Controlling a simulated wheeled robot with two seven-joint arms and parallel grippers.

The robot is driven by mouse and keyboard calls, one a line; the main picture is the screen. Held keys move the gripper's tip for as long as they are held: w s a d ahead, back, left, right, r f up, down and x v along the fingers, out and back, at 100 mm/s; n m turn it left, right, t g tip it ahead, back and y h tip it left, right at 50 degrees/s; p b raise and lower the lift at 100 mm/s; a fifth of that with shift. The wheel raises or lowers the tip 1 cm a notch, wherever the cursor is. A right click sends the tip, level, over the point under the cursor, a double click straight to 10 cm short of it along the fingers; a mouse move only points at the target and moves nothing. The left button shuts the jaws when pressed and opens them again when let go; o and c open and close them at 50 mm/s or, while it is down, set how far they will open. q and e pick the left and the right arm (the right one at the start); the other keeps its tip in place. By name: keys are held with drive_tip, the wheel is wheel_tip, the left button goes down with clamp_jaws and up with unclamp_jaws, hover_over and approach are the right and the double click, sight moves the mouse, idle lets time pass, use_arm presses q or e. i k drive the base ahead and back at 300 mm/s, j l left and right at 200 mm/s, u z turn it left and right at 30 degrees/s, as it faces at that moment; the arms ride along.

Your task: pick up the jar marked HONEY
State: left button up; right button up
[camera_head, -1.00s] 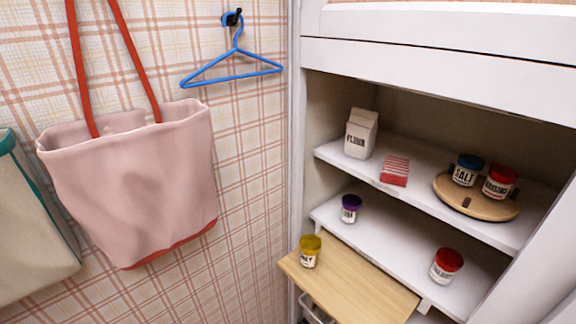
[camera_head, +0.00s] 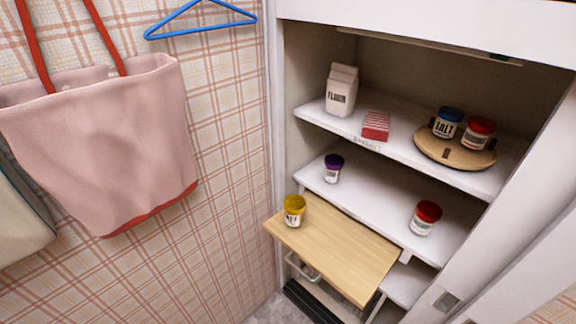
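A jar with a yellow lid (camera_head: 294,211) stands upright on the back left part of a pulled-out wooden board (camera_head: 340,258). Its label is too small to read surely. A small jar with a purple lid (camera_head: 333,168) stands on the white middle shelf (camera_head: 382,208), label unreadable. A jar with a red lid (camera_head: 426,218) stands farther right on that shelf, label also unclear. No jar's label reads clearly as HONEY. Neither of my grippers is in view.
The upper shelf (camera_head: 399,150) holds a FLOUR carton (camera_head: 342,92), a red striped packet (camera_head: 376,126) and a round wooden tray (camera_head: 447,156) with a SALT jar (camera_head: 447,122) and a red-lidded jar (camera_head: 478,132). A pink bag (camera_head: 105,150) hangs left. Most of the board is clear.

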sight(294, 204)
drive_tip(key=k+j+z, duration=0.1)
drive_tip(key=z, duration=0.4)
drive_tip(key=k+j+z, duration=0.15)
drive_tip(key=z, duration=0.35)
drive_tip(key=k+z, duration=0.2)
drive_tip(key=z, duration=0.25)
